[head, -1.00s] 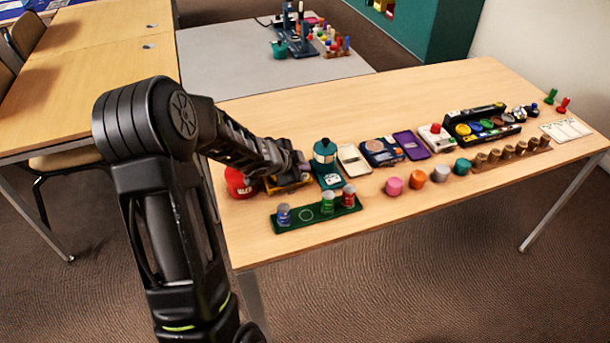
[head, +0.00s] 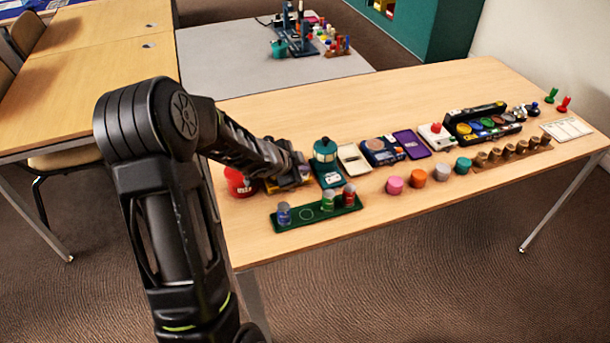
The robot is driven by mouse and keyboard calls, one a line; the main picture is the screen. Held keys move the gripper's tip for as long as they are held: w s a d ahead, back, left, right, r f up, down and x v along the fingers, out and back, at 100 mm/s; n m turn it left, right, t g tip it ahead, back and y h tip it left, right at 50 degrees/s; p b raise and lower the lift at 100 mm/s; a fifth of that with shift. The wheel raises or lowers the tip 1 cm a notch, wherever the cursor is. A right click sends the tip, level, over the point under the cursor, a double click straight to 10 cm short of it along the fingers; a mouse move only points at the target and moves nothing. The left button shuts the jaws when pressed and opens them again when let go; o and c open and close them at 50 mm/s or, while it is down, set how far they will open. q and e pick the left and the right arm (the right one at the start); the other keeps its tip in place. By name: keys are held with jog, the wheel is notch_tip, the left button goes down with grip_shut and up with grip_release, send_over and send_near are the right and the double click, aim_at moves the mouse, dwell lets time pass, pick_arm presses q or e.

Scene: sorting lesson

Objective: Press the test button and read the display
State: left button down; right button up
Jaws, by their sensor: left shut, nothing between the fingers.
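My left gripper (head: 297,172) is shut and empty, low over a yellow and dark device (head: 273,186) at the left end of the table. The gripper and forearm hide most of that device, so I cannot see a button or a display on it. I cannot tell whether the fingertips touch it. A white box with a red button-like top (head: 436,130) stands farther right, apart from the gripper. My right gripper is out of view.
A red container (head: 239,183) stands left of the yellow device, and a teal lantern-like object (head: 325,150) close to its right. A green tray (head: 300,220) with small cans lies in front.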

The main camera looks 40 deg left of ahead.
pick_arm(q)
jog(key=shift+f+b, duration=0.4)
jog(key=shift+f, duration=0.1)
dwell(0.7)
dwell(0.3)
jog(key=shift+r+p, duration=0.9)
jog(key=shift+p, duration=0.15)
jog(key=shift+r, duration=0.1)
notch_tip(320, 180, up, 5)
jog(key=p, duration=0.5)
dwell(0.5)
